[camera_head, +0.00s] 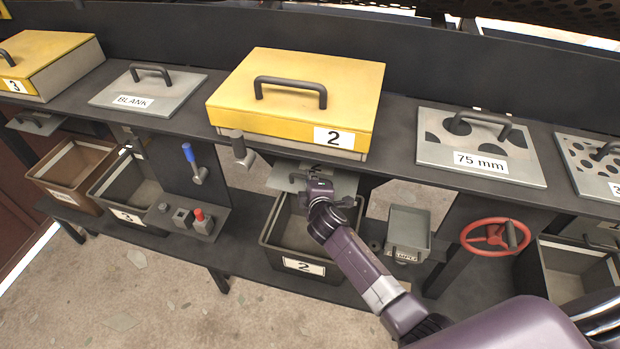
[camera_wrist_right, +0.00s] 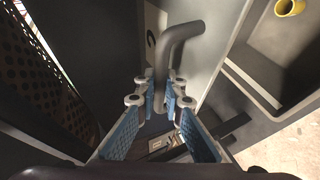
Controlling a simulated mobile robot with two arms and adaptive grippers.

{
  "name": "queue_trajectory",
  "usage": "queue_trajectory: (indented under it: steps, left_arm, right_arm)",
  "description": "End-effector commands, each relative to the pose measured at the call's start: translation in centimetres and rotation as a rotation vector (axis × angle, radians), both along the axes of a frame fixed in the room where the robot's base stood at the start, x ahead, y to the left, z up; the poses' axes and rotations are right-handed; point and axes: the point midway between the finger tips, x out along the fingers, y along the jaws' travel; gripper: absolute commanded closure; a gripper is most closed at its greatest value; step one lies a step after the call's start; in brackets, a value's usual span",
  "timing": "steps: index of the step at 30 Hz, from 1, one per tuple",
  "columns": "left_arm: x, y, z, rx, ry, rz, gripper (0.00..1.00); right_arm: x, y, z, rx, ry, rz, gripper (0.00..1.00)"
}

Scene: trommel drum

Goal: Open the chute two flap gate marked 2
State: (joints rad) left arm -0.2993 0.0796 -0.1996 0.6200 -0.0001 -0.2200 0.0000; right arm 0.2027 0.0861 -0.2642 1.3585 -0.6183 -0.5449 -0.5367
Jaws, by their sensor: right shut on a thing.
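The chute two flap gate (camera_head: 342,183) is a grey plate under the shelf edge, below the yellow lidded box marked 2. A 2 on it is partly visible. My right gripper (camera_head: 304,180) is at the front of this gate and hides part of it. In the right wrist view, the gate's dark bent bar handle (camera_wrist_right: 185,38) runs down between the fingers of my right gripper (camera_wrist_right: 161,88), which is shut on it. The grey gate face (camera_wrist_right: 205,30) with its 2 lies behind the handle. My left gripper is not in view.
An open bin marked 2 (camera_head: 303,266) stands below the gate. A small hopper tray (camera_head: 408,232) and a red handwheel (camera_head: 494,236) are to the right. A blue-handled lever (camera_head: 190,156) and a red button (camera_head: 200,215) are to the left. The shelf edge overhangs the gripper.

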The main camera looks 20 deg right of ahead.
Motion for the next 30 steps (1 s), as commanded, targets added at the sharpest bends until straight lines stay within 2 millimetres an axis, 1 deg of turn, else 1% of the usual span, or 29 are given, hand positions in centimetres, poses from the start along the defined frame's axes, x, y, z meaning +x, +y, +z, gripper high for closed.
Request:
queue_trajectory:
  steps: [6,7,11,12,23,26,30]
  left_arm:
    - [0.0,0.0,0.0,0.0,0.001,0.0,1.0]
    - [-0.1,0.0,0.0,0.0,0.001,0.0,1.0]
    - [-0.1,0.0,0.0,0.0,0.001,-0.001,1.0]
    - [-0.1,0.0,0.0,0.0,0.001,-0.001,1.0]
    - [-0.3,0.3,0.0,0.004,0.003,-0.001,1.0]
    - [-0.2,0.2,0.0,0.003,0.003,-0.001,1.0]
    - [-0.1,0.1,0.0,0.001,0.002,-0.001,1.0]
  right_arm:
    - [0.1,0.0,0.2,-0.001,-0.004,0.001,1.0]
    - [0.1,0.0,0.2,-0.001,-0.004,0.001,0.89]
    - [0.1,0.0,0.1,-0.001,-0.003,-0.001,0.75]
    - [0.1,0.0,0.1,-0.001,-0.003,-0.001,0.73]
    - [-0.3,0.0,0.2,0.0,-0.002,0.0,0.73]
    - [-1.2,0.1,0.5,-0.001,-0.001,0.0,0.73]
    - [-3.0,0.5,1.3,0.0,-0.001,0.001,0.73]
